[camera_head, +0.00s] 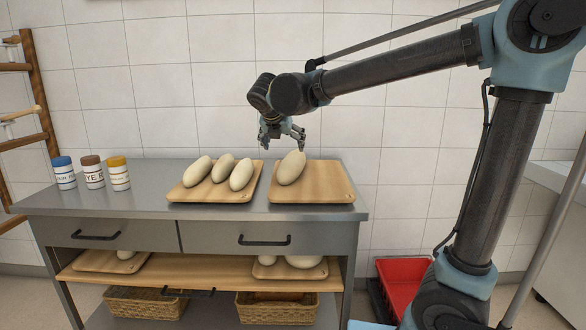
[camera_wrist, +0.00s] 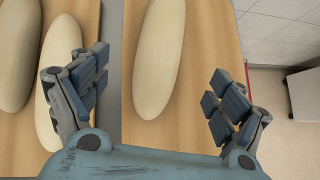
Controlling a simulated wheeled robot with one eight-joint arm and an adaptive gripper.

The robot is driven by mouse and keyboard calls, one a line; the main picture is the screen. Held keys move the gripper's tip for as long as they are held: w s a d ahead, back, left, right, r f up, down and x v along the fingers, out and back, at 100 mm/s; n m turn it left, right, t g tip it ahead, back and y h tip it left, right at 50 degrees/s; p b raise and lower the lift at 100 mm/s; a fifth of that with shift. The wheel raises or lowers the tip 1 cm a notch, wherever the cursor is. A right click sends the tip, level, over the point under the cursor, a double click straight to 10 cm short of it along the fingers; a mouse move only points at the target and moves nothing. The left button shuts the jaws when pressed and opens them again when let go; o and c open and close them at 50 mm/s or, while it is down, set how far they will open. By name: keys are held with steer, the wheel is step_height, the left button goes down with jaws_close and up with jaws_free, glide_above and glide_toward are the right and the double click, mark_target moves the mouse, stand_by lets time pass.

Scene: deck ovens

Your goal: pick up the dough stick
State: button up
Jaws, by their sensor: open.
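A single pale dough stick (camera_head: 291,168) lies on the right wooden board (camera_head: 325,187) on the metal counter. Several more dough sticks (camera_head: 197,171) lie on the left wooden board (camera_head: 213,195). My gripper (camera_head: 283,143) hangs above the counter, over the back of the boards, open and empty. In the wrist view, the single dough stick (camera_wrist: 158,55) runs lengthwise between the two spread fingers of my gripper (camera_wrist: 158,95), nearer the left finger. Two sticks of the left board show at the left, one partly behind the left finger. I cannot tell the exact height above the stick.
Three jars with blue, brown and yellow lids (camera_head: 93,172) stand at the counter's left end. A lower shelf (camera_head: 200,271) holds more boards with dough, with baskets (camera_head: 145,303) below. A tiled wall is close behind. A red crate (camera_head: 401,284) stands right of the counter.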

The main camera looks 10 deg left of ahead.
mark_target(290, 158)
steer(key=x, duration=1)
steer(key=shift+w+d+f, duration=0.1)
steer(key=shift+w+f, duration=0.05)
steer(key=shift+w, duration=0.05)
steer(key=shift+x, duration=2.6)
steer(key=shift+w+d, duration=0.15)
steer(key=shift+w, duration=0.05)
steer(key=shift+c, duration=0.6)
steer(key=shift+r, duration=0.2)
steer(key=c, duration=1.4)
